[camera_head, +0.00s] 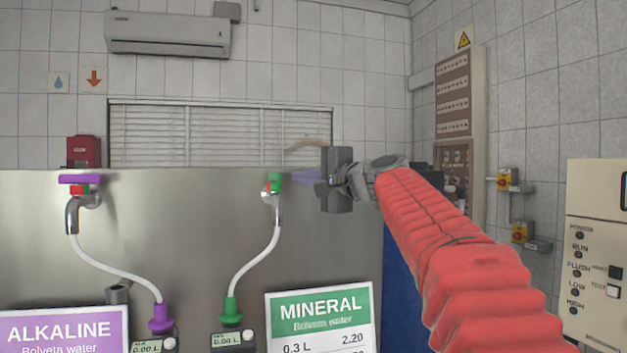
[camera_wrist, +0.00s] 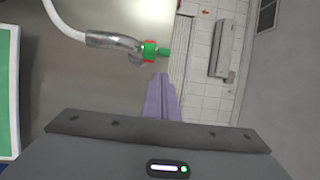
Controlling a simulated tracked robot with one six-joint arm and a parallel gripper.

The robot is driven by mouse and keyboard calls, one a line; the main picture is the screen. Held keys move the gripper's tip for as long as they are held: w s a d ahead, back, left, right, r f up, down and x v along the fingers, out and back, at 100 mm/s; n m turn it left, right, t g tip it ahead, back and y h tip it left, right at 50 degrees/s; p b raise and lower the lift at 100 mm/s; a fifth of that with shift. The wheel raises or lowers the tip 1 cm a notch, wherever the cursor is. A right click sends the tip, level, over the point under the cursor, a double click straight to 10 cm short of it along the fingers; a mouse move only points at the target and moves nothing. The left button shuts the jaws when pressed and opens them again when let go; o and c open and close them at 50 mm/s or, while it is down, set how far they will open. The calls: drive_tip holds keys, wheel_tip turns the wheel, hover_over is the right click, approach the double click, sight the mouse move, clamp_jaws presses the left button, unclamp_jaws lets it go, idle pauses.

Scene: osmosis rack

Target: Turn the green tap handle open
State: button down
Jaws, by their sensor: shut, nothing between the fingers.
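The green tap handle (camera_head: 275,179) sits on top of a chrome tap (camera_head: 277,207) on the steel panel, in the middle of the head view. It also shows in the wrist view (camera_wrist: 164,52), beside a red and green collar on the tap. My gripper (camera_head: 297,176) is just right of the handle in the head view, with its purple fingers pointing left toward it. In the wrist view my gripper's fingertips (camera_wrist: 160,77) are shut together and empty, with a small gap visible below the handle. I cannot tell the exact depth of that gap.
A white hose (camera_head: 262,255) runs from the tap to a green fitting (camera_head: 231,309). A second tap with a purple handle (camera_head: 80,179) stands to the left. A MINERAL sign (camera_head: 320,308) and an ALKALINE sign (camera_head: 64,330) are lower down. The panel between the taps is clear.

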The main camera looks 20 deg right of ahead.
drive_tip(key=shift+s+a, duration=0.1)
drive_tip(key=shift+a, duration=0.9)
drive_tip(key=shift+s+a, duration=0.25)
drive_tip(key=shift+a, duration=0.75)
drive_tip(key=shift+d, duration=0.1)
drive_tip(key=d, duration=0.5)
drive_tip(key=a+v, duration=0.1)
drive_tip(key=v, duration=0.8)
drive_tip(key=shift+s+f, duration=0.15)
drive_tip(key=shift+s, duration=0.4)
